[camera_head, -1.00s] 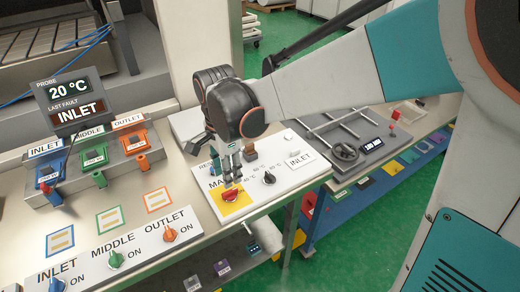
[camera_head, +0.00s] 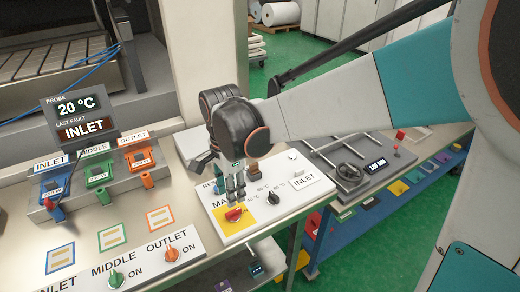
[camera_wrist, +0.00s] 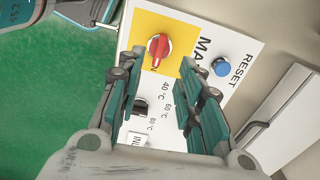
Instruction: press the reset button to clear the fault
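The blue reset button (camera_wrist: 221,66) sits beside the printed word RESET on the white control panel (camera_wrist: 215,45). In the wrist view it lies to the right of my right-hand finger, apart from it. In the head view my gripper (camera_head: 235,190) hangs over the panel and largely hides the button; only part of the RESET lettering shows. My gripper (camera_wrist: 158,64) is open and empty, its two fingers parted. The red rotary knob (camera_wrist: 158,45) on a yellow square, labelled MAIN, shows between and beyond the fingertips. Contact with the panel cannot be told.
A black temperature knob (camera_head: 272,198) stands close by on the panel. The display (camera_head: 80,115) reads 20 °C, last fault INLET. Blue, green and orange units (camera_head: 97,172) and the INLET, MIDDLE and OUTLET switch panel (camera_head: 140,268) stand left. Green floor lies beyond the bench.

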